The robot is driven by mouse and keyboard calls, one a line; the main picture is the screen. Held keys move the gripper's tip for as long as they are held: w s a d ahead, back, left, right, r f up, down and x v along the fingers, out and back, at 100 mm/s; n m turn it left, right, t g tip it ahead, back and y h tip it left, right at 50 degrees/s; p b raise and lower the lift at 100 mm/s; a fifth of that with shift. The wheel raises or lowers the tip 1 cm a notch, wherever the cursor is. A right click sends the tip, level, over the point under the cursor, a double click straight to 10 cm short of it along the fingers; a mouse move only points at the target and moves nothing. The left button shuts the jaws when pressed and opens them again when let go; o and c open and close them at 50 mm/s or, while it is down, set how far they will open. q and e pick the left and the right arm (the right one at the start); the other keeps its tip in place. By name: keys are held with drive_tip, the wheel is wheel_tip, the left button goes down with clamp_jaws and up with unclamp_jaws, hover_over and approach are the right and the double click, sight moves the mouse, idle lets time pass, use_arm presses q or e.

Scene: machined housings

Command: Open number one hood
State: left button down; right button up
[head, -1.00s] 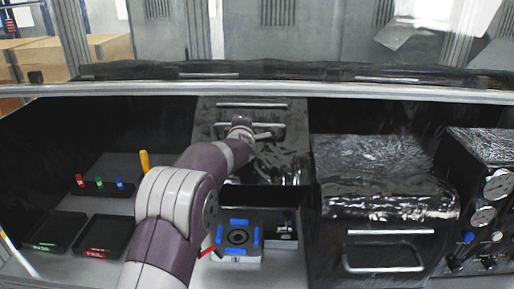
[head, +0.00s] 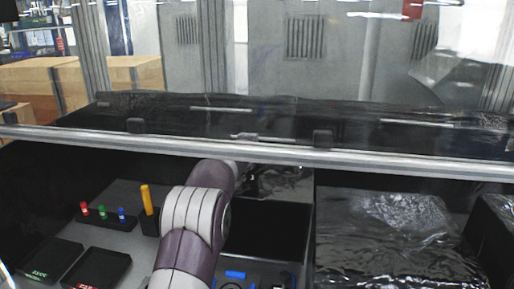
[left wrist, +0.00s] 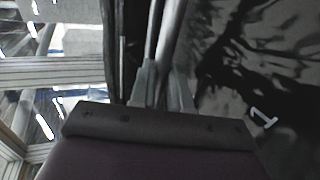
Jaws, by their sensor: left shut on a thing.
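The number one hood (head: 285,180) is a dark glossy panel in the middle of the head view, partly hidden behind my left arm and the long front rail. It stands raised, with a black opening (head: 268,230) below it. In the left wrist view its dark face (left wrist: 235,60) carries a white "1". My left gripper (left wrist: 162,88) is shut on the hood's grey bar handle (left wrist: 172,40). In the head view my left arm hides most of that grip. My right gripper is in neither view.
A metal rail (head: 400,160) crosses above the work area. Another glossy black hood (head: 390,235) stands at the right. At the left are two black trays (head: 97,268), a rack of coloured pegs (head: 103,215) and a yellow post (head: 147,198).

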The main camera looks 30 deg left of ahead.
use_arm(q)
drive_tip(key=shift+s+d+f, duration=0.1)
drive_tip(key=shift+s+f, duration=0.05)
drive_tip(key=shift+f, duration=0.1)
drive_tip(key=c, duration=1.2)
unclamp_jaws()
drive_tip(key=shift+r, duration=0.1)
drive_tip(key=shift+o, duration=0.2)
drive_tip(key=b+v, duration=0.3)
drive_tip(key=v, duration=0.1)
drive_tip(key=shift+s, duration=0.45)
drive_tip(key=v, duration=0.7)
drive_tip(key=shift+s+r+b, duration=0.3)
drive_tip(key=shift+b, duration=0.15)
drive_tip(key=shift+d, duration=0.15)
